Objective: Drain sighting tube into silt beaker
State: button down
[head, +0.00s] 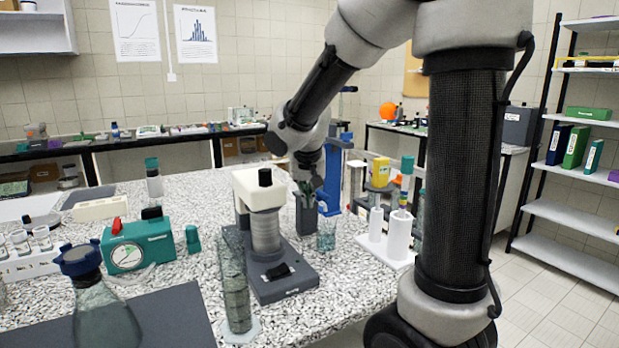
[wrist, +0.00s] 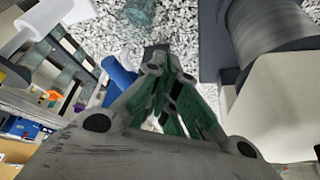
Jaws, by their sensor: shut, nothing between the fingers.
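My gripper (head: 307,188) is shut and empty. It points down above a dark grey open-topped holder (head: 306,217), behind the sieve shaker. In the wrist view my gripper (wrist: 158,68) has its fingertips together over a dark block; I cannot tell if they touch it. A small clear glass beaker (head: 327,234), perhaps the silt beaker, stands just right of the holder; clear glass also shows at the top of the wrist view (wrist: 138,12).
The grey and white sieve shaker (head: 265,232) stands beside my gripper. A white stand (head: 398,235) holds capped tubes on the right. A blue stand (head: 333,170) rises behind. A flask (head: 103,315) and green gauge box (head: 137,246) are on the left.

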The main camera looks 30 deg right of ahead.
aim_at(323, 194)
jog(key=shift+d, duration=0.25)
jog(key=shift+d, duration=0.4)
jog(key=shift+d, duration=0.55)
jog(key=shift+d, duration=1.1)
